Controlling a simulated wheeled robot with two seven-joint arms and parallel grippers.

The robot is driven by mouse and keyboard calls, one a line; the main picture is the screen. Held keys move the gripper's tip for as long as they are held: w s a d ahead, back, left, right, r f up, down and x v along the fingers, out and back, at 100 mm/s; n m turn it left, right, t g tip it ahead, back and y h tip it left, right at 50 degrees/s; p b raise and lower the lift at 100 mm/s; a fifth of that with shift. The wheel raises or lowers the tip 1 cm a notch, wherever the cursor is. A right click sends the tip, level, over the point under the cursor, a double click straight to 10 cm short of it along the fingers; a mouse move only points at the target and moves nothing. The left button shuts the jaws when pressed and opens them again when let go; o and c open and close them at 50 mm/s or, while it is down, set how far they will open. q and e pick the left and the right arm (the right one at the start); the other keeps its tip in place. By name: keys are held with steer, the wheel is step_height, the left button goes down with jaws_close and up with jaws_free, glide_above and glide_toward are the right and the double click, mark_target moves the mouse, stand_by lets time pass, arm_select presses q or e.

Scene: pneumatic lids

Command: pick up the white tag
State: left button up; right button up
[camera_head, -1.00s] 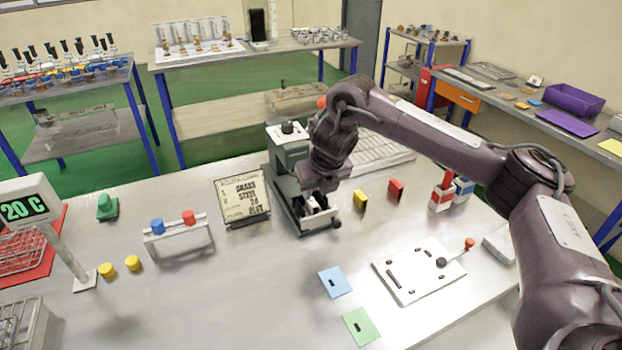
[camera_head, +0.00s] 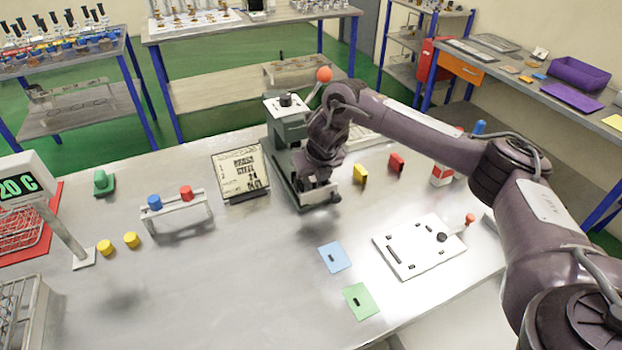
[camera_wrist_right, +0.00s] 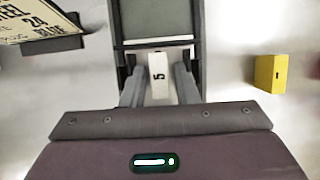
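The white tag (camera_wrist_right: 158,72), marked with a dark "5", is at the front of the grey-green press-like machine (camera_head: 287,127). In the right wrist view it stands between the two fingers of my right gripper (camera_wrist_right: 160,84). A gap shows on each side of the tag, so the gripper is open around it. In the head view my right gripper (camera_head: 316,190) is low at the machine's front and hides the tag. My left gripper is not in view.
A lettered sign (camera_head: 240,173) stands close left of the machine. A yellow block (camera_head: 360,173) and a red block (camera_head: 396,162) stand to its right. A white slotted board (camera_head: 420,246), a blue card (camera_head: 335,257) and a green card (camera_head: 360,301) lie in front. The front-left tabletop is mostly clear.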

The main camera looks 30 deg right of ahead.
jaws_close()
steer(key=shift+r, duration=0.15)
